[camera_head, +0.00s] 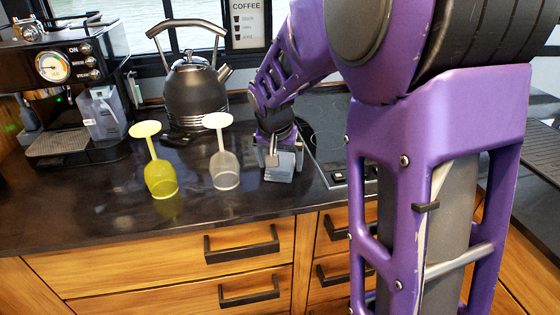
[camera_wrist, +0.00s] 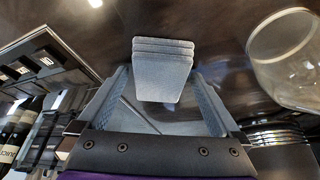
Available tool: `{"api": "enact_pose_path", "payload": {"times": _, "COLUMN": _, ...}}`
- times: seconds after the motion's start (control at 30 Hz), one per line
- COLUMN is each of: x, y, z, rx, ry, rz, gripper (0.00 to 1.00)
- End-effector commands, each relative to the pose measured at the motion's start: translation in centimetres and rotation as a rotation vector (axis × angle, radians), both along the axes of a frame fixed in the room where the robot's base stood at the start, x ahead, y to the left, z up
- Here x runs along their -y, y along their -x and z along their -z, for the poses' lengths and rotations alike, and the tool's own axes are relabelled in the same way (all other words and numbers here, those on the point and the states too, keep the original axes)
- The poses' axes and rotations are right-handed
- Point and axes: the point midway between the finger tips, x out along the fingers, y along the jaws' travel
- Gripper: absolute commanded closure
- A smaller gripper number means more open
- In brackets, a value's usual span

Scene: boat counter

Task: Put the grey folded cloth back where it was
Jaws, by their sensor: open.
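The grey folded cloth (camera_head: 279,174) lies on the dark counter near its front edge, just right of the clear glass. In the wrist view the cloth (camera_wrist: 163,72) shows as a small stack of pale grey layers. My gripper (camera_head: 280,155) is low over the counter at the cloth. In the wrist view my gripper (camera_wrist: 160,82) is open, with one finger on each side of the cloth. Gaps show between the cloth and the fingers, so no grip is visible. The gripper partly hides the cloth in the head view.
An upside-down clear glass (camera_head: 224,172) stands close left of the gripper, also seen in the wrist view (camera_wrist: 290,60). A yellow upside-down glass (camera_head: 160,178) is further left. A kettle (camera_head: 194,92), coffee machine (camera_head: 45,75) and hob (camera_head: 325,125) stand behind. The front-left counter is clear.

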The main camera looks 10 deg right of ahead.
Motion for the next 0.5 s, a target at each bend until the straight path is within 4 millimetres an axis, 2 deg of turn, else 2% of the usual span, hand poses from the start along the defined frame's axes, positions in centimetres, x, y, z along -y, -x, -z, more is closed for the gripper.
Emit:
{"api": "enact_pose_path", "payload": {"times": 0.17, "x": -0.1, "y": 0.1, "z": -0.8, "rx": 0.002, "ry": 0.000, "rz": 0.000, "gripper": 0.00}}
{"api": "enact_pose_path", "payload": {"times": 0.23, "x": -0.2, "y": 0.4, "z": -1.8, "rx": 0.002, "ry": 0.000, "rz": -0.001, "gripper": 0.00}}
{"api": "enact_pose_path", "payload": {"times": 0.5, "x": -1.1, "y": 2.5, "z": -7.2, "rx": 0.005, "ry": -0.001, "rz": -0.001, "gripper": 0.00}}
